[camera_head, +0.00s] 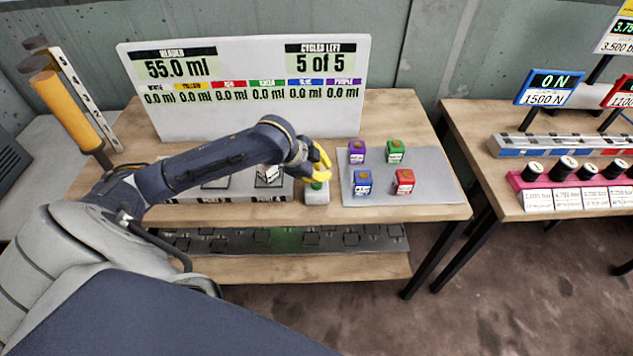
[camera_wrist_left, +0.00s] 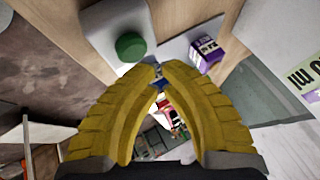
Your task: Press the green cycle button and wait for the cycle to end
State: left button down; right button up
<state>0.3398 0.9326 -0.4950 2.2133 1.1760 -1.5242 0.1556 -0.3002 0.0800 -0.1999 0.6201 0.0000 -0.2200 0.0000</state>
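The green cycle button (camera_head: 317,185) sits on a small white box (camera_head: 317,197) at the table's front edge. My left gripper (camera_head: 323,165) is just above it, its yellow fingers partly covering the button from the head. In the left wrist view the round green button (camera_wrist_left: 130,47) shows beside the fingertips, apart from them in the picture. The left gripper's yellow fingers (camera_wrist_left: 158,70) meet at their tips, with nothing held. Whether they touch the button cannot be told. My right gripper is out of view. The display board (camera_head: 250,75) reads 55.0 ml and 5 of 5 cycles left.
Purple (camera_head: 356,152), green (camera_head: 395,151), blue (camera_head: 361,182) and red (camera_head: 403,182) cubes stand on a grey mat (camera_head: 435,185) right of the button. A white platform with cubes (camera_head: 268,176) is left of it, partly behind my arm. A second table (camera_head: 480,120) stands further right.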

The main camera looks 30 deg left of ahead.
pick_arm(q)
jog(key=shift+f, duration=0.25)
dwell(0.7)
jog(key=shift+f, duration=0.2)
jog(key=shift+f, duration=0.5)
dwell(1.1)
jog(key=shift+r, duration=0.95)
jog(key=shift+r, duration=0.1)
jog(key=shift+r, duration=2.4)
